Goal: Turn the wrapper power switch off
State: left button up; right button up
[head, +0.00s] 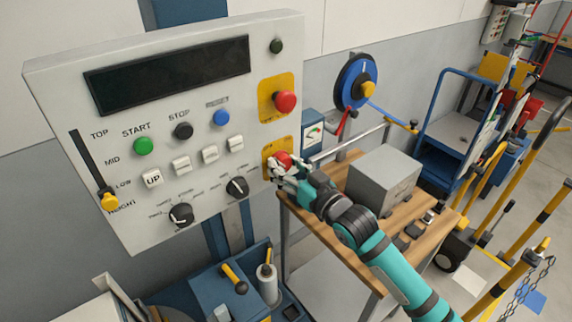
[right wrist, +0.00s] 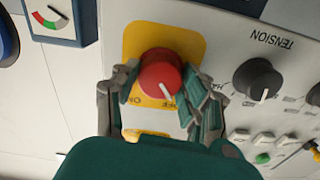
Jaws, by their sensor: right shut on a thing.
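The wrapper power switch is a red rotary knob (head: 284,160) on a yellow plate at the lower right of the grey control panel (head: 215,110). In the right wrist view the red knob (right wrist: 160,74) fills the middle, on its yellow plate (right wrist: 137,36). Its white pointer line lies towards the OFF lettering, with ON beside it; both labels are partly covered. My right gripper (head: 280,168) is shut on the knob, with its fingers (right wrist: 162,92) on either side of it. My left gripper is not in view.
A red emergency button (head: 285,102) sits above the switch, and a black dial (head: 237,187) to its left. A wooden-topped table (head: 416,234) with a grey box (head: 384,180) stands to the right, under my right arm. A blue gauge box (head: 313,129) hangs beside the panel.

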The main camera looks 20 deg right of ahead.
jog(key=shift+n, duration=0.5)
jog(key=shift+f, duration=0.1)
jog(key=o, duration=1.2)
jog(key=shift+s, duration=0.1)
jog(key=v, duration=1.1)
jog(key=shift+s+d, duration=0.15)
jog(key=shift+s, duration=0.25)
